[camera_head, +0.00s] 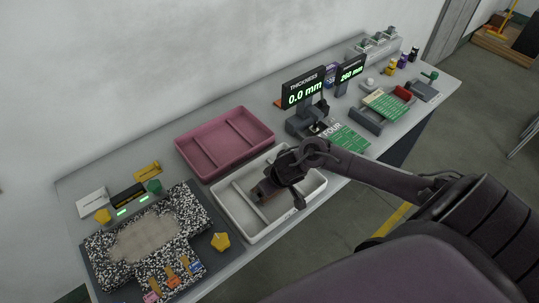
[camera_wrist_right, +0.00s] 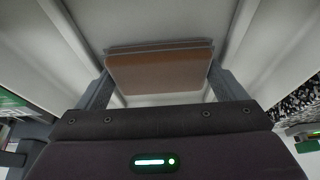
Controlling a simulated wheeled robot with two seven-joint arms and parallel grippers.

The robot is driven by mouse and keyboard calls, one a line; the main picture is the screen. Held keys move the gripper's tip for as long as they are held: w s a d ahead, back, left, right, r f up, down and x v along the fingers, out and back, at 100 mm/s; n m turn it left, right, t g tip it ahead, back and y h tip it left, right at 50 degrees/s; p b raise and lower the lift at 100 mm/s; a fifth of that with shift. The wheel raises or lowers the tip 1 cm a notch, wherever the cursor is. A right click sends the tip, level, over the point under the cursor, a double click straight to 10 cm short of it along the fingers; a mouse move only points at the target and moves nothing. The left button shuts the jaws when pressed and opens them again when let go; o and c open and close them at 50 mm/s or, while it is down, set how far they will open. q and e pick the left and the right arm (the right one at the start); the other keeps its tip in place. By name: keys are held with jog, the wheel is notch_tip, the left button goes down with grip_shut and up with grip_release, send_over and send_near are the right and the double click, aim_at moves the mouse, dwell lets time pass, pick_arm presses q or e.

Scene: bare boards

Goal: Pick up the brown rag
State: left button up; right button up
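The brown rag (camera_wrist_right: 160,72) shows in the right wrist view as a folded, layered block in the white tray. It also shows in the head view (camera_head: 264,190), partly covered by my right gripper. My right gripper (camera_wrist_right: 160,78) has its fingers spread wide, one on each side of the rag. Its fingertips are very close to the rag's side edges; whether they touch is hard to tell. In the head view my right gripper (camera_head: 277,190) points down into the white tray (camera_head: 250,238). My left gripper is not in view.
A pink divided tray (camera_head: 208,166) stands behind the white tray. A thickness display (camera_head: 304,92) and a green board (camera_head: 346,138) are to the right. A speckled mat (camera_head: 190,208) with a beige patch and small tools lies at the left. The tray walls and divider surround the gripper.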

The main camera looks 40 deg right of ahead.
jog(key=shift+c, duration=1.4)
jog(key=shift+r, duration=0.15)
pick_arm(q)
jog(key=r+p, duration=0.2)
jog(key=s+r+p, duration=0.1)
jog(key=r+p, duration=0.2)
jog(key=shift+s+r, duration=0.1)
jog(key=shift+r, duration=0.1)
pick_arm(e)
notch_tip(320, 180, up, 20)
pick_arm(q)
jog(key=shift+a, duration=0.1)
